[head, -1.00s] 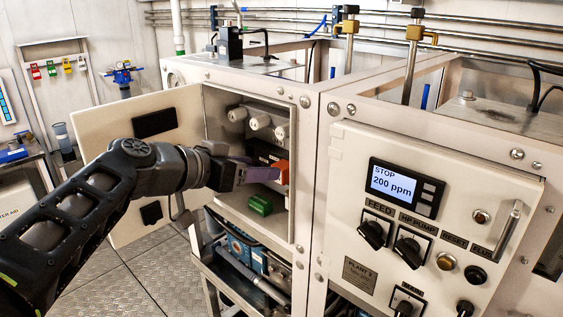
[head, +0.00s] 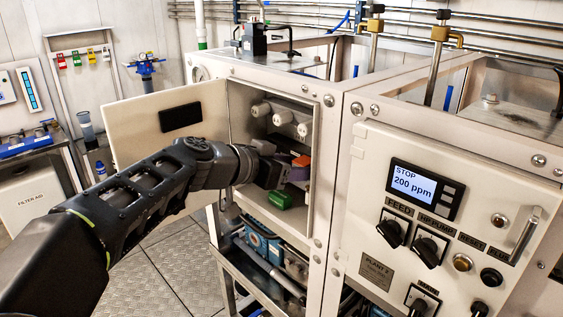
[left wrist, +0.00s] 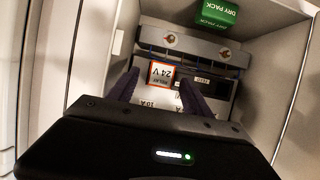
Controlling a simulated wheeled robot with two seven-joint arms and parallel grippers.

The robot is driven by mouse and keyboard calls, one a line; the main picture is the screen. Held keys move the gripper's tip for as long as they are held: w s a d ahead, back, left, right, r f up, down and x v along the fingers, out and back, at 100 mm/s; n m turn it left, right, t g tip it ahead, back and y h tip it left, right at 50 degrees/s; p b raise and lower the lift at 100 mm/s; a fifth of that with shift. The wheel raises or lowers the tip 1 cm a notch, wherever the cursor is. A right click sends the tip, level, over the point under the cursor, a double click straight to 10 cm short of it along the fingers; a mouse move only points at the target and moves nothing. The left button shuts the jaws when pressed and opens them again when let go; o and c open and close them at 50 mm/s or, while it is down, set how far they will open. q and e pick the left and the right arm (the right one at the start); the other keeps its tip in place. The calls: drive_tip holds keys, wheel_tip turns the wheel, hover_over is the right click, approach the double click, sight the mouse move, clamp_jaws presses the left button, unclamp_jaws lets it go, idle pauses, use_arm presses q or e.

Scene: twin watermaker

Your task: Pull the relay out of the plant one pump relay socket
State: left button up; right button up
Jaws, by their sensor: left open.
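The relay (left wrist: 161,75) shows in the left wrist view as a block with an orange rim and a white face marked 24 V, printed upside down. In the head view its orange body (head: 301,161) shows inside the open cabinet. It sits in the socket row below a grey bar with screws (left wrist: 193,46). My left gripper (left wrist: 158,92) is open, with one dark purple finger on each side of the relay. I cannot tell whether the fingers touch it. In the head view my left gripper (head: 284,172) reaches into the cabinet and partly hides the relay. My right gripper is not in view.
A green dry pack (head: 280,200) lies on the cabinet floor, close to the gripper. White round fittings (head: 283,117) line the back wall above. The cabinet door (head: 165,130) stands open at left. The plant 2 panel (head: 440,215) is at right.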

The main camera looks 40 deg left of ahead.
use_arm(q)
drive_tip(key=shift+x, duration=1.1)
drive_tip(key=shift+r, duration=0.1)
clamp_jaws()
drive_tip(key=c, duration=0.6)
unclamp_jaws()
clamp_jaws()
drive_tip(key=shift+s, duration=0.15)
drive_tip(key=shift+s+a, duration=0.1)
drive_tip(key=shift+s, duration=0.15)
drive_tip(key=shift+s+a+b, duration=0.15)
drive_tip(key=shift+s+b, duration=0.75)
drive_tip(key=shift+s, duration=1.65)
